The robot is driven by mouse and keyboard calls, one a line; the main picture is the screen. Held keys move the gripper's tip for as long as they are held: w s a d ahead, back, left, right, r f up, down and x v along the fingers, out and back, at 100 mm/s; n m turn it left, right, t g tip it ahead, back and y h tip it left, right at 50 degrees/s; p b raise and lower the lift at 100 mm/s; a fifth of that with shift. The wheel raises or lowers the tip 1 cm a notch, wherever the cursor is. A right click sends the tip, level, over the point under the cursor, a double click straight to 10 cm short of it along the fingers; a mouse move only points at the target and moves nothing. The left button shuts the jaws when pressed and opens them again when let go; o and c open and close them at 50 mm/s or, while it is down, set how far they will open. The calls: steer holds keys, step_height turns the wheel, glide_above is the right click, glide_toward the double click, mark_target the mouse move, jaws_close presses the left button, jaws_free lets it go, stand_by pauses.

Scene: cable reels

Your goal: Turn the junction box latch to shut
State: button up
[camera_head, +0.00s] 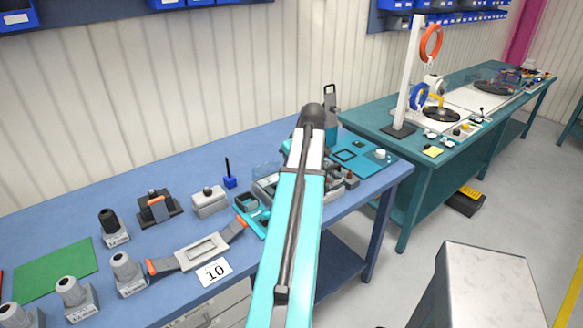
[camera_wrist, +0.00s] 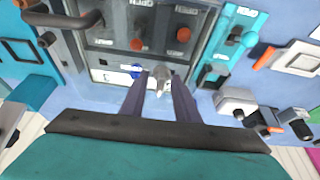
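In the head view the box (camera_head: 268,186) is largely hidden behind my arm. A pale grey lever, apparently the latch (camera_wrist: 159,78), stands at the box's near edge in the wrist view. My gripper (camera_wrist: 160,86) is open, with one dark finger on each side of the lever. A gap shows around the lever, but I cannot tell whether a finger touches it. The head view hides my gripper behind my arm.
A blue bench (camera_head: 75,213) carries a grey box (camera_head: 208,200), a clamp with an orange handle (camera_head: 157,206), several cable glands and a green mat (camera_head: 55,270). A teal plate (camera_head: 362,155) lies right of the junction box. A second bench (camera_head: 370,122) stands further right.

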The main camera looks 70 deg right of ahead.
steer(key=shift+w, duration=0.2)
steer(key=shift+r, duration=0.25)
steer(key=shift+s+r, duration=0.1)
steer(key=shift+r, duration=0.1)
steer(key=b+v, duration=0.3)
steer(key=v, duration=1)
stand_by(0.6)
